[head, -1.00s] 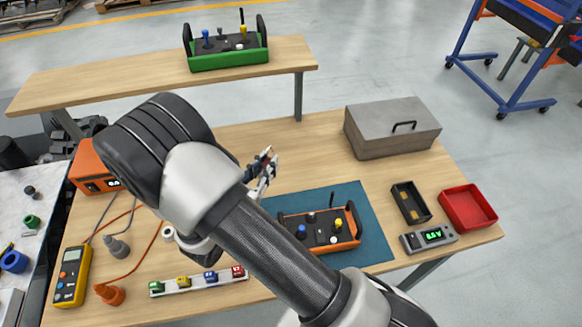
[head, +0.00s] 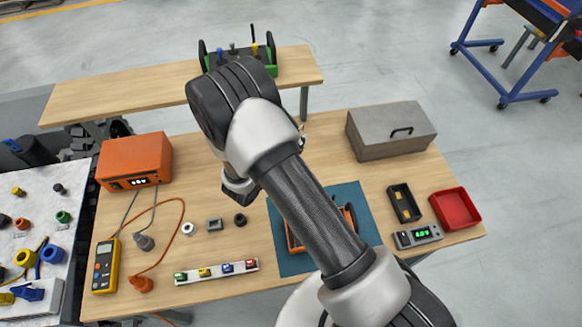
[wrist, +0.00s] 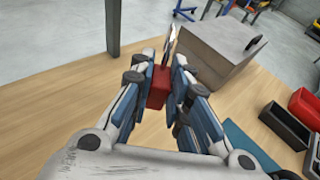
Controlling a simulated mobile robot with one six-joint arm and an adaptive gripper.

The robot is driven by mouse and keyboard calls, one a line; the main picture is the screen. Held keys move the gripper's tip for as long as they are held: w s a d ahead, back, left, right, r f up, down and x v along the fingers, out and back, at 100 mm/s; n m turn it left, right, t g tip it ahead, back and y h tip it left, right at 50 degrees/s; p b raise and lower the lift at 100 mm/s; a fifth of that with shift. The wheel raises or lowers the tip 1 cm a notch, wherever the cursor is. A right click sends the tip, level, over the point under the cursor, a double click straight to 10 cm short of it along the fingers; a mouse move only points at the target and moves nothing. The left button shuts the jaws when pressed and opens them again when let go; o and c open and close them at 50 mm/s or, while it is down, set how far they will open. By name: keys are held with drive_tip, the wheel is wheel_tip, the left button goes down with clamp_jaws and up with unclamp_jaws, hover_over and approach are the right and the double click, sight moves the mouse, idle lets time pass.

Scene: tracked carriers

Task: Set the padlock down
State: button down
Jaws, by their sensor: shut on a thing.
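The padlock (wrist: 158,90) has a red body and a metal shackle pointing away from my wrist. My gripper (wrist: 164,64) is shut on it, with the red body between the blue-padded fingers. Bare wooden table lies beyond it in the wrist view; I cannot tell the gap to the wood. In the head view, my arm hides nearly all of the gripper and the padlock.
The grey lidded box (head: 391,131) stands just beyond the gripper. An orange carrier (head: 292,238) on the teal mat (head: 368,213) is mostly behind my arm. A black tray (head: 404,204), red bin (head: 455,208) and a strip of coloured blocks (head: 216,272) lie around.

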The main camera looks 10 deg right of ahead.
wheel_tip(320, 180, down, 13)
drive_tip(key=b, duration=0.2)
drive_tip(key=shift+r+b, duration=0.15)
drive_tip(key=shift+b, duration=0.25)
drive_tip(key=c, duration=1.5)
unclamp_jaws()
drive_tip(key=shift+c, duration=0.2)
